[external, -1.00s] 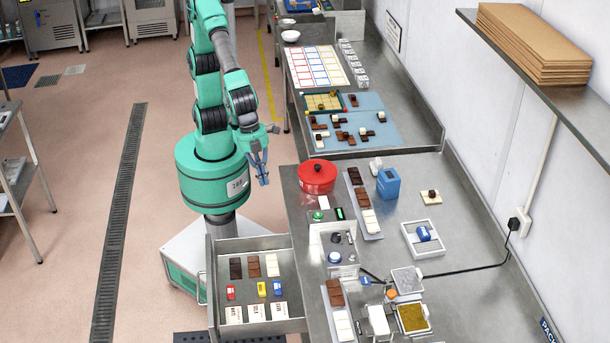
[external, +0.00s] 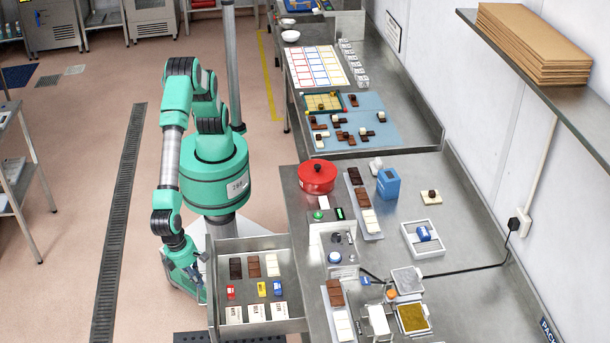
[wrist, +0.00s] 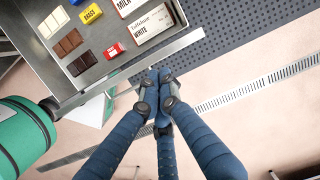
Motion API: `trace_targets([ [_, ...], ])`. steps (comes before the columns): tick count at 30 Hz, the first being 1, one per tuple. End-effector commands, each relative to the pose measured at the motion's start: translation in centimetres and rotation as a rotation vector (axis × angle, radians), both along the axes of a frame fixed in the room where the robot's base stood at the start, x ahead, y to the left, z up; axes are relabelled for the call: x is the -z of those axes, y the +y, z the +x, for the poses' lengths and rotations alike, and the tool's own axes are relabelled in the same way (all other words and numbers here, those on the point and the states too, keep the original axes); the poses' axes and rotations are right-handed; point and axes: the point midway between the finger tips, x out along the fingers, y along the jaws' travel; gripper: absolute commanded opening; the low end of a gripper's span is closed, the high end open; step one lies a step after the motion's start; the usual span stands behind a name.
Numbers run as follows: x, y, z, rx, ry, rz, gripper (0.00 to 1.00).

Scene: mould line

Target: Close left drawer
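The left drawer (external: 226,251) stands pulled out from the bench at the lower middle of the external view. It holds chocolate bars, small coloured blocks and several labelled cards. My gripper (external: 200,292) is low beside the drawer's outer left front, near its handle side. In the wrist view the fingertips of my gripper (wrist: 156,80) are together just outside the metal drawer rim (wrist: 150,58), with nothing visible between them. I cannot tell whether they touch the drawer.
The bench top (external: 395,270) right of the drawer carries a red pot (external: 317,176), a blue box (external: 388,183) and trays of chocolate. A dark perforated mat (external: 192,337) lies on the floor below the drawer. The floor left of my arm is clear up to a metal table (external: 22,170).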

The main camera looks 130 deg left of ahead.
Motion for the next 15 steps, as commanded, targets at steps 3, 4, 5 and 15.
trace_targets([
  [3, 3.6, -3.2, -1.9, 0.095, 0.013, 0.034, 0.00],
  [4, 4.4, -3.7, -2.4, 0.115, 0.016, 0.042, 0.00],
  [5, 5.0, -4.3, -2.7, 0.134, 0.018, 0.047, 0.00],
  [15, 8.0, -6.8, -4.5, 0.221, 0.027, 0.076, 0.00],
])
